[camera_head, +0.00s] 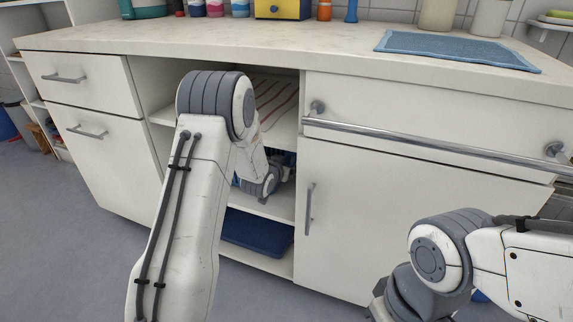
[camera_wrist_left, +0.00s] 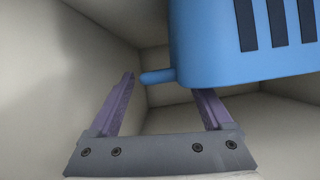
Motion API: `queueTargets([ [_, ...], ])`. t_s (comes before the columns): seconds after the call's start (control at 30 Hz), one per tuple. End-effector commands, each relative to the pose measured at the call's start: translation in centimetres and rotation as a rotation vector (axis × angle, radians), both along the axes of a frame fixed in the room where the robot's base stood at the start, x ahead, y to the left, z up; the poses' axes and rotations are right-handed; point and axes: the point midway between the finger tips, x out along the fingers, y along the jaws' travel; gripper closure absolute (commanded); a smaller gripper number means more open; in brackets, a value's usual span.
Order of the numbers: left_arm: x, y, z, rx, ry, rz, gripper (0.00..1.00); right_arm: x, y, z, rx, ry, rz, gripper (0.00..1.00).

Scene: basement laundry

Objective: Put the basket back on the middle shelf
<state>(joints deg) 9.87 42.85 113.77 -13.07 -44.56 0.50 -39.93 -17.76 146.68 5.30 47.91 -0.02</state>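The blue basket (camera_wrist_left: 235,45), with dark slots in its side, is in the upper right of the left wrist view, inside the pale cabinet. A short blue peg (camera_wrist_left: 157,76) sticks out from its lower left. In the head view only small blue parts (camera_head: 284,158) show above the middle shelf (camera_head: 275,205), behind my left arm. My left gripper (camera_wrist_left: 168,88) is open, with the peg between its fingers in the picture; I see no contact. Whether the basket rests on the shelf is hidden. My right arm is low at the right; its gripper is out of view.
The open bay has an upper shelf (camera_head: 278,122) with striped cloth and a lower one with a dark blue item (camera_head: 257,232). Drawers flank it at left, and a door (camera_head: 345,225) and towel rail (camera_head: 430,145) at right. The countertop (camera_head: 300,52) overhangs it.

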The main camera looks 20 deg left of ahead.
Motion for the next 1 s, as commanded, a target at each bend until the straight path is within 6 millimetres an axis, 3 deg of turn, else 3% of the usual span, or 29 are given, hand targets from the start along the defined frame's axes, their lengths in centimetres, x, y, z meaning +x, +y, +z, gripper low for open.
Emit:
queueTargets([
  [0.37, -1.0, 0.0, 0.7, 0.001, -0.001, 0.0, 0.17, 0.0, 0.0, 0.6, 0.0, 0.0, 0.0, 0.65],
  [0.8, -9.0, 0.0, 4.0, 0.002, 0.0, -0.001, 0.17, 0.0, 0.0, 3.4, 0.0, 0.0, 0.0, 0.65],
  [1.0, -10.8, 0.0, 4.6, 0.002, -0.002, -0.001, 0.17, 0.0, 0.0, 3.8, 0.0, 0.0, 0.0, 0.65],
])
